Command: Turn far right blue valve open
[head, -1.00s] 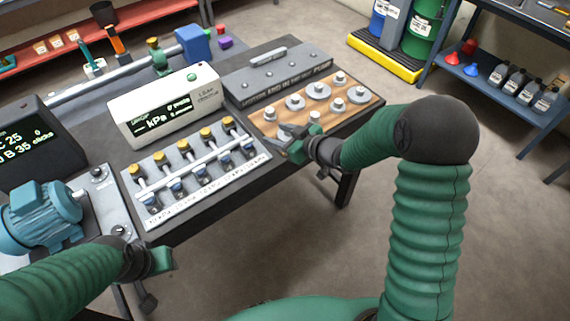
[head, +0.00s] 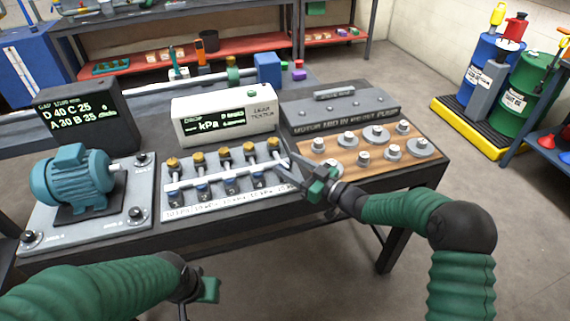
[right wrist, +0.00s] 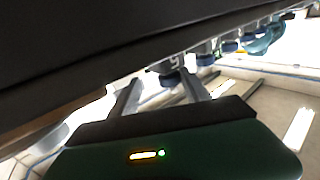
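The valve panel (head: 232,203) is a grey plate on the table with several short pipes, yellow knobs on top and blue valves in front. The far right blue valve is largely hidden by my right gripper's fingers in the head view. My right gripper (head: 283,174) is at the panel's right end, its fingers pointing left. In the right wrist view its two fingers (right wrist: 160,94) stand apart, with a dark blue valve (right wrist: 171,77) just beyond the tips; contact cannot be told. My left gripper (head: 202,289) hangs low in front of the table, its fingers unclear.
A white kPa display box (head: 222,115) stands behind the panel. A teal motor (head: 75,178) is on the left.

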